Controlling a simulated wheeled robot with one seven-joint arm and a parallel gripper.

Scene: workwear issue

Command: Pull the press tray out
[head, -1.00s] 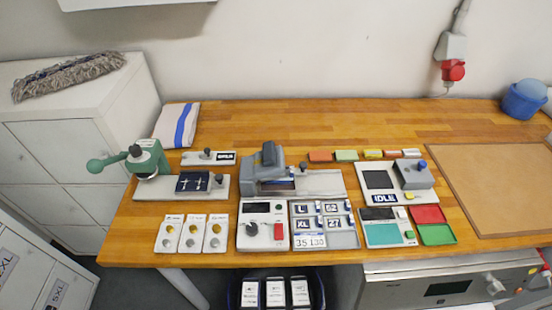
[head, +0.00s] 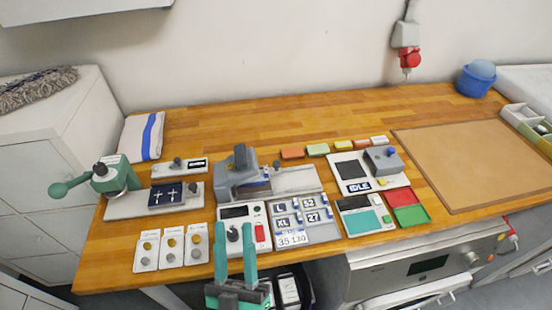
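A grey press (head: 238,178) stands at the middle of the wooden bench on a pale base plate (head: 296,179) that runs out to its right. A small dark knob (head: 276,165) stands by its right side. How far any tray sits inside this press I cannot tell. A green lever press (head: 112,176) stands at the left on another pale base, with a dark blue block (head: 166,195) bearing two light crosses beside it. My gripper (head: 235,250) is at the bench's front edge, below the control box in the picture. Its two teal fingers are apart, with nothing visibly held.
A control box with a red switch (head: 260,234), label tiles (head: 291,238) and three white cards (head: 172,247) line the front. An IDLE device (head: 385,160) and red and green trays (head: 410,216) stand right. A brown board (head: 475,165) lies far right.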

